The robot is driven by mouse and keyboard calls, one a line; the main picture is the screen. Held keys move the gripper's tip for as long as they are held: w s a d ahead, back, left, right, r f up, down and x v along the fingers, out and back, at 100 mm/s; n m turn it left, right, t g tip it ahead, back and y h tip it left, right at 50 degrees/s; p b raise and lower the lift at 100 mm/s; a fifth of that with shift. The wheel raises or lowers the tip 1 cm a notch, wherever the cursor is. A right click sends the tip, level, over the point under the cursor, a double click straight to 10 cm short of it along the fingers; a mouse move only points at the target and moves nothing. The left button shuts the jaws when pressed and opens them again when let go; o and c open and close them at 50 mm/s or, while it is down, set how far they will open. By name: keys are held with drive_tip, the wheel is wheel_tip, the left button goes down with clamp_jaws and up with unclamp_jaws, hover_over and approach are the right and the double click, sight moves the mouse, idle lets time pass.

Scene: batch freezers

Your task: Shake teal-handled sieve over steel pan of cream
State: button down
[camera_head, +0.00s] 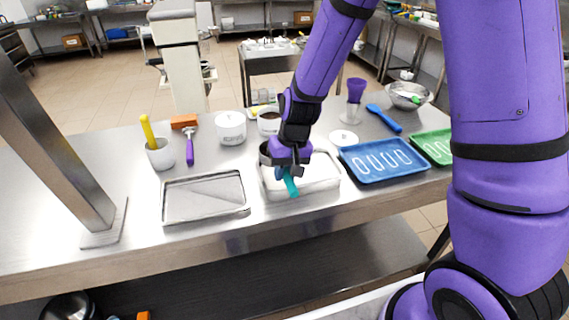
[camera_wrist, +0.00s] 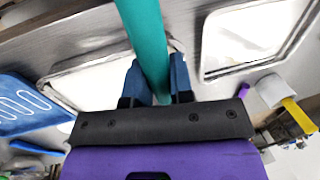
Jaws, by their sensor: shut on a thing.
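My gripper (camera_head: 288,174) is shut on the teal handle (camera_head: 291,187) of the sieve, above the steel pan of cream (camera_head: 322,185). In the wrist view the teal handle (camera_wrist: 146,42) runs up out of frame from between the two blue fingertips (camera_wrist: 158,85). A dark curved rim just left of my gripper in the head view may be the sieve's bowl; my gripper hides most of it. The pan, with white contents, lies beneath and also shows in the wrist view (camera_wrist: 62,98). I cannot tell whether anything is in the sieve.
An empty steel tray (camera_head: 206,215) lies left of the pan. A blue tray (camera_head: 383,174) and a green tray (camera_head: 434,150) lie right. Behind stand a white lidded pot (camera_head: 231,128), a dark-filled cup (camera_head: 269,127) and a purple-topped holder (camera_head: 354,100).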

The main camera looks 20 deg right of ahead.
drive_tip(key=shift+f, duration=0.45)
drive_tip(key=shift+s, duration=0.85)
drive_tip(key=shift+w, duration=1.7)
drive_tip(key=s, duration=0.3)
drive_tip(key=shift+s, duration=0.25)
drive_tip(key=shift+w, duration=1.8)
drive_tip(key=shift+s, duration=1.85)
